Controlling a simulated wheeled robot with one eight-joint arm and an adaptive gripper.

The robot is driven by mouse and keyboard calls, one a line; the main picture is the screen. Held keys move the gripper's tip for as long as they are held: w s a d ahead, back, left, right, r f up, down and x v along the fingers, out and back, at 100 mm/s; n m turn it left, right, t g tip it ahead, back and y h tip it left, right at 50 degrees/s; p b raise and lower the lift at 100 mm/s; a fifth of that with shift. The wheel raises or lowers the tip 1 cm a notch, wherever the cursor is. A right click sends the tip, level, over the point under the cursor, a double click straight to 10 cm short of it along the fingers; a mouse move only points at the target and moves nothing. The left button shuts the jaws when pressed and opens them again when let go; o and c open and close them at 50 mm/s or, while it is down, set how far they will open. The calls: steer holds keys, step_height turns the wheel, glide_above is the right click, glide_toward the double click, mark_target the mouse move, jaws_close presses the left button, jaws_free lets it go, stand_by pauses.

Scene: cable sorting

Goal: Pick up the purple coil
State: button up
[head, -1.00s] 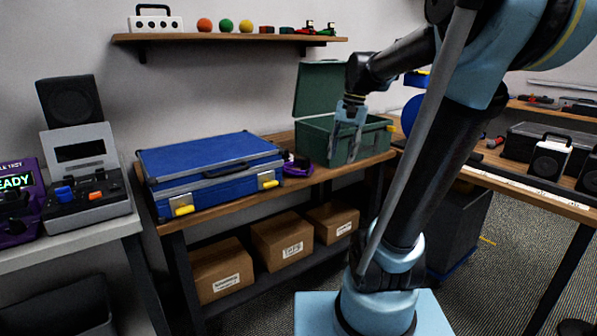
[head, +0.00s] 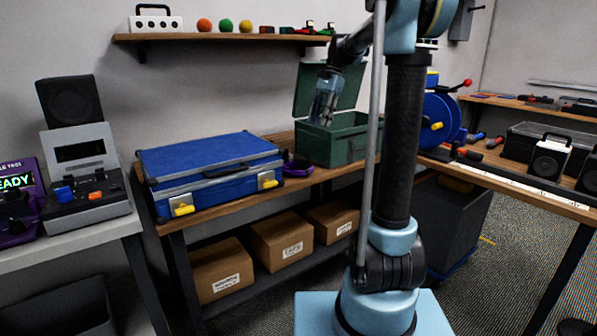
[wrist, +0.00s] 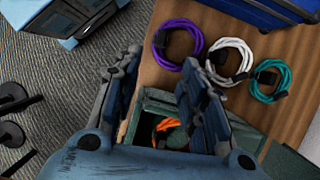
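The purple coil (wrist: 178,43) lies on the wooden bench in the wrist view, at the left end of a row with a white coil (wrist: 229,62) and a teal coil (wrist: 268,80). In the head view the purple coil (head: 294,165) shows partly between the blue case and the green box. My gripper (head: 323,110) is above the green box, to the right of the purple coil and apart from it. In the wrist view my gripper (wrist: 160,67) has its fingers spread, with nothing held between them.
The green box (head: 342,140) stands open with its lid raised; an orange item (wrist: 167,125) lies inside. The blue case (head: 210,168) is left of the coils. A wall shelf (head: 225,37) is above. A blue reel (head: 440,118) stands at the right.

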glide_toward(306, 159)
steer(key=x, duration=0.5)
steer(key=shift+d+f, duration=0.2)
steer(key=shift+a+x, duration=0.2)
steer(key=shift+x, duration=2.45)
steer(key=shift+w+r, duration=0.1)
steer(key=shift+w, duration=0.05)
jaws_close()
